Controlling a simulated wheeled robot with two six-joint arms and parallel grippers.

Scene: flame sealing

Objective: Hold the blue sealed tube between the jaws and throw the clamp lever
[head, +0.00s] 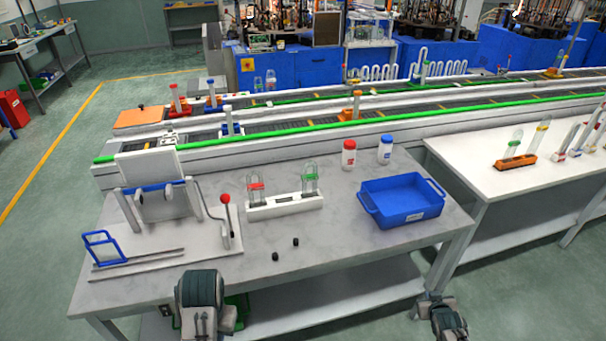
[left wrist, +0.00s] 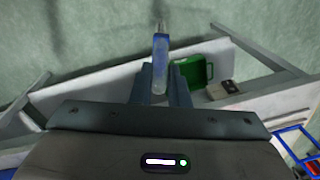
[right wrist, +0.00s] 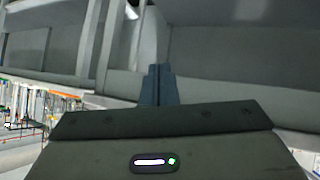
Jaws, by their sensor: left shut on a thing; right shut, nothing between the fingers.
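My left gripper (left wrist: 160,92) is shut on the blue tube (left wrist: 160,62), which points away from the fingers in the left wrist view. The tube does not show clearly in the head view. My right gripper (right wrist: 158,70) is shut and empty; it also shows at the bottom right of the head view (head: 446,318), in front of the table. The clamp fixture stands at the table's left, with its round grey jaws (head: 155,205) apart and empty. Its clamp lever (head: 226,212) stands upright with a red knob. Both grippers are away from the fixture.
A blue wire frame (head: 102,248) and rods lie in front of the fixture. A white rack (head: 285,207) holds two clear tubes. A blue bin (head: 402,203), two bottles (head: 348,154) and two small black pieces (head: 275,257) are on the table. The front middle is mostly clear.

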